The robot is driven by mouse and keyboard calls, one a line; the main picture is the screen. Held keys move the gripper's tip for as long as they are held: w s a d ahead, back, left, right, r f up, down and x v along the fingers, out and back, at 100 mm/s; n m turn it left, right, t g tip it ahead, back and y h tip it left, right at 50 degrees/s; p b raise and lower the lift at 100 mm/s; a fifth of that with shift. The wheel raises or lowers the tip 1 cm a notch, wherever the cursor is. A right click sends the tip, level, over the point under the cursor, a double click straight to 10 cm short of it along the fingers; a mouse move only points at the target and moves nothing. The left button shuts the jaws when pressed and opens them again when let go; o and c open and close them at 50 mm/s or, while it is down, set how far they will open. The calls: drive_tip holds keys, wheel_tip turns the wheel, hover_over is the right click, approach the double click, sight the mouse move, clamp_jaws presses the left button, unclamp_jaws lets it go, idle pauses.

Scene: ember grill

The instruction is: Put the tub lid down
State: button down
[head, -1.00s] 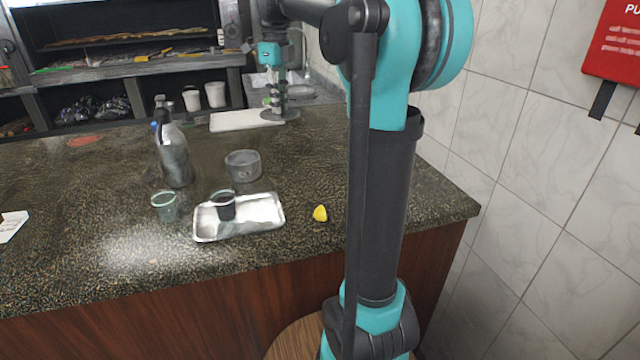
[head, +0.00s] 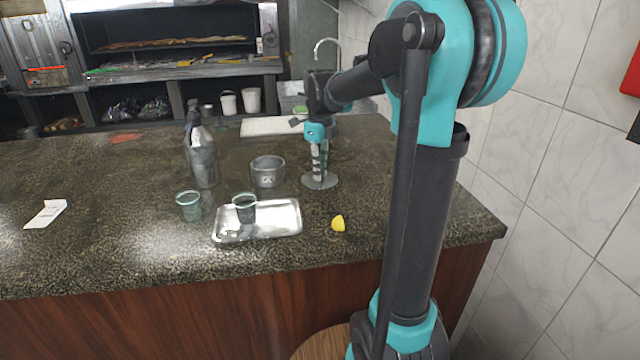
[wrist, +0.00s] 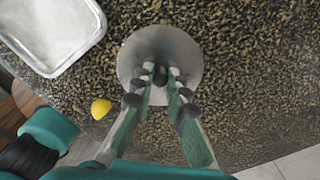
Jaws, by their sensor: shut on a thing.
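The tub lid (head: 309,183) is a flat grey disc with a dark knob in its middle. My gripper (head: 319,172) points down and is shut on this knob. In the wrist view the lid (wrist: 190,52) lies level under the fingertips (wrist: 160,74), over bare counter. I cannot tell whether it touches the counter or hangs just above it. The grey round tub (head: 268,174) stands open to the left of the lid, apart from it.
A metal tray (head: 275,226) with a dark-filled cup (head: 244,210) is in front. A lemon wedge (head: 338,223) lies right of the tray. A second cup (head: 189,207) and a grey bottle (head: 201,155) stand left. A white board (head: 270,126) lies behind.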

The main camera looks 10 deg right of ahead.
sight(320, 183)
drive_tip(key=shift+f, duration=2.25)
drive_tip(key=c, duration=1.5)
unclamp_jaws()
drive_tip(key=shift+f, duration=0.1)
wheel_tip(320, 183, up, 12)
drive_tip(key=shift+r, duration=0.15)
drive_tip(key=shift+s, duration=0.1)
